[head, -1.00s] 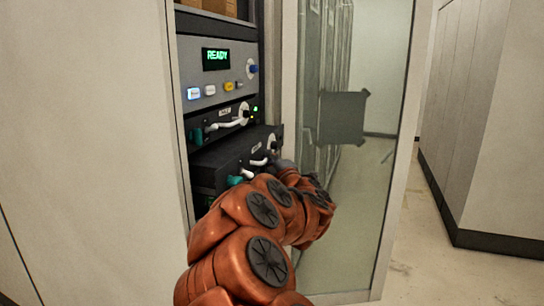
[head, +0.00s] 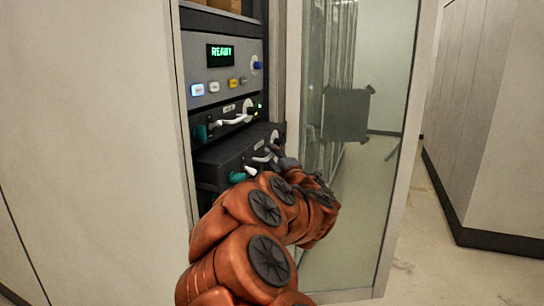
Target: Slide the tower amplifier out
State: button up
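The rack holds two dark drawer-like units below a grey panel. The lower unit (head: 220,164) sticks out from the rack further than the upper unit (head: 203,144). Their labels are too small to read, so I cannot tell which is named the tower amplifier. The lower unit has a pale handle, partly hidden by my arm, and a teal part at its lower left. My gripper (head: 281,159) is at the right end of the lower unit's front, beside the handle. Its fingers are small and partly hidden, so I cannot tell whether they grip the handle.
The grey panel (head: 222,73) above shows a green READY display, several buttons and a blue knob. A glass door (head: 370,200) stands open just right of the rack and my arm. A pale cabinet side (head: 90,140) borders the left. Clear floor (head: 430,250) lies at the right.

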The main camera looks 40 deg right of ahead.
jog(key=r+v, duration=0.1)
jog(key=v, duration=0.5)
jog(key=shift+s+f, duration=0.35)
jog(key=shift+f, duration=0.2)
jog(key=shift+a+r, duration=0.1)
jog(key=s+a+f+m+g+y, duration=0.1)
jog(key=s+a+f+m+g, duration=0.55)
jog(key=a+f, duration=0.3)
jog(key=s+a+f+m+g+y, duration=0.1)
jog(key=s+a+f+m+g, duration=0.6)
jog(key=a, duration=0.3)
jog(key=s+a+f+g+y, duration=0.2)
jog(key=s+a+g, duration=0.1)
jog(key=s+a, duration=0.5)
jog(key=s+a+f+n+g+y, duration=0.1)
jog(key=s+a+f+g+y, duration=0.1)
jog(key=s+a, duration=0.6)
jog(key=shift+a+g+y+p, duration=0.25)
jog(key=shift+g+y+p, duration=0.15)
jog(key=shift+g, duration=0.45)
jog(key=shift+s+f, duration=0.1)
